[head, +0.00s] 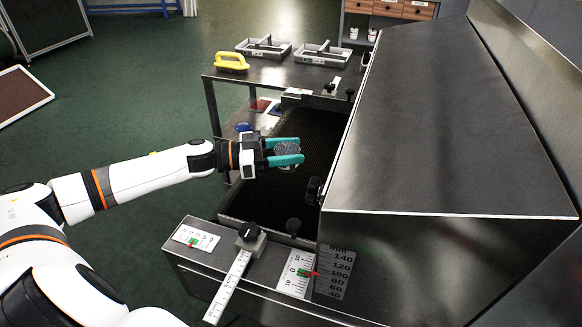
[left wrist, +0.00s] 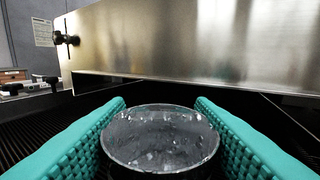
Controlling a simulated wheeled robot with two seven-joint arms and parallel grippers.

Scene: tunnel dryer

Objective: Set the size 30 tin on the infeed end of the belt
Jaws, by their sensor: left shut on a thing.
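My left gripper (head: 286,153) has teal fingers and is shut on a small round grey tin (head: 287,149). In the left wrist view the tin (left wrist: 160,138) sits between the two ribbed teal fingers, its round top facing the camera. No size mark on it can be read. The gripper and tin are over the dark mesh belt (head: 313,133), beside the steel dryer hood. Whether the tin touches the belt cannot be told. My right gripper is not in view.
The steel hood (head: 440,110) fills the right side. Black knobs and a scale plate (head: 297,272) stand at the belt's near end. A side table holds two grey trays (head: 322,55) and a yellow-handled float (head: 231,62). Open floor lies to the left.

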